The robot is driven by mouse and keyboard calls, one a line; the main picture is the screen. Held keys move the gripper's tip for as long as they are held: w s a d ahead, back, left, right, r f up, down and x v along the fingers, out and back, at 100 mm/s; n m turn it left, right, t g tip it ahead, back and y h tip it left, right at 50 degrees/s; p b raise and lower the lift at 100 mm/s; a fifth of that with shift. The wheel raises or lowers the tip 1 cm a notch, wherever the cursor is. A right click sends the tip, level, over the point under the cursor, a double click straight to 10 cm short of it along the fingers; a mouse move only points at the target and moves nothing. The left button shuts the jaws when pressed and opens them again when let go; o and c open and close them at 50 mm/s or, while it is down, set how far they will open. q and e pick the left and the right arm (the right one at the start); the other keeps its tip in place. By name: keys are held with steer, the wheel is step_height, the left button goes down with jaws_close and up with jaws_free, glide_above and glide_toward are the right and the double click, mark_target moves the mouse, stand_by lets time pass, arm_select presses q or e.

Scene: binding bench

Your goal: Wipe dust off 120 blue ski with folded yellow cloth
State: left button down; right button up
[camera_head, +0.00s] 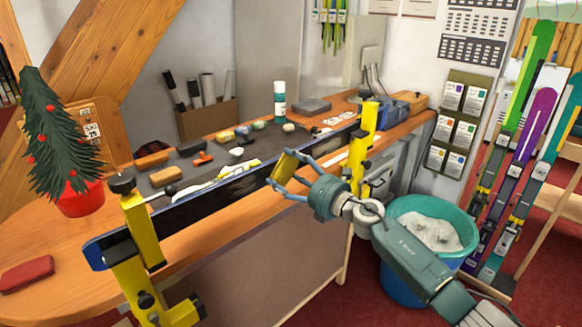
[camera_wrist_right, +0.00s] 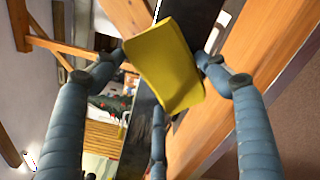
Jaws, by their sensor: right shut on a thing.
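The blue ski (camera_head: 190,207) is clamped on its edge between two yellow vises, one at the left (camera_head: 140,232) and one at the right (camera_head: 367,130). Its dark face is toward me, with blue showing at its left end. My right gripper (camera_head: 284,174) is shut on the folded yellow cloth (camera_head: 283,168) at the right half of the ski. In the right wrist view the cloth (camera_wrist_right: 165,65) sits between the fingers, in front of the dark ski (camera_wrist_right: 145,130). I cannot tell whether the cloth touches the ski. My left gripper is not in view.
A small decorated tree in a red pot (camera_head: 80,198) and a red case (camera_head: 27,273) are at the bench's left. A teal bin (camera_head: 462,217) stands right of the bench, near upright skis (camera_head: 530,125).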

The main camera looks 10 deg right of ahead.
mark_target(239, 185)
steer(key=shift+s+a+r+p, duration=0.2)
steer(key=shift+s+a+p, duration=0.6)
steer(key=shift+a, duration=0.4)
steer(key=shift+s+a+p, duration=0.55)
steer(key=shift+a+p, duration=0.1)
steer(key=shift+a, duration=0.1)
steer(key=shift+s+a+p, duration=0.5)
steer(key=shift+s+a, duration=0.15)
steer(key=shift+a, duration=0.15)
steer(key=shift+s+a+p, duration=0.45)
steer(key=shift+a+p, duration=0.15)
steer(key=shift+a, duration=0.05)
steer(key=shift+s+a+p, duration=0.35)
steer(key=shift+s+a, duration=0.25)
steer(key=shift+a, duration=0.25)
steer(key=shift+s+a+p, duration=0.4)
steer(key=shift+a+p, duration=0.1)
steer(key=shift+a, duration=0.05)
steer(key=shift+s+a+p, duration=0.35)
steer(key=shift+s+a, duration=0.3)
steer(key=shift+a, duration=0.25)
steer(key=shift+d+f, duration=0.1)
steer(key=shift+d, duration=0.05)
